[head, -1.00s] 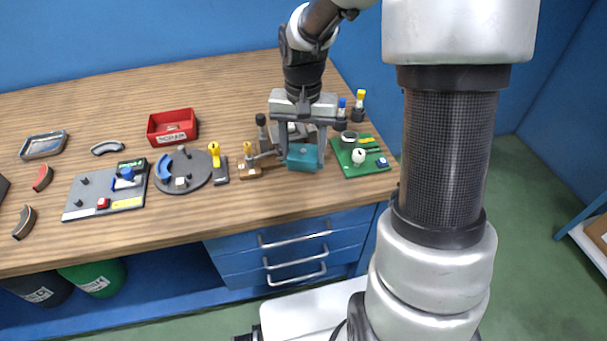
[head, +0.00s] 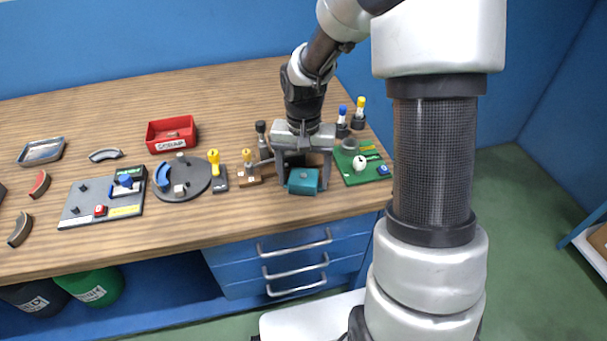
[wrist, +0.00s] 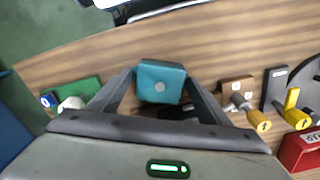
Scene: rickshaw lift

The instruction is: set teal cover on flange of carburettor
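The teal cover (head: 303,181) is a small box-shaped block between the fingertips of my gripper (head: 304,178), near the front edge of the workbench. In the wrist view the teal cover (wrist: 160,78) shows a pale round spot on the face toward me. The two fingers (wrist: 162,88) flank it closely on both sides, and I see no clear gap. I cannot tell whether its underside touches anything. The carburettor and its flange are not clearly made out. A dark shape (wrist: 178,111) partly shows behind the cover and fingers.
A green board (head: 362,178) with a white knob is close on the right. A brown block with a yellow-topped peg (head: 249,170) is close on the left. A round grey plate (head: 190,190), a grey board (head: 84,207) and a red tray (head: 172,132) lie further left.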

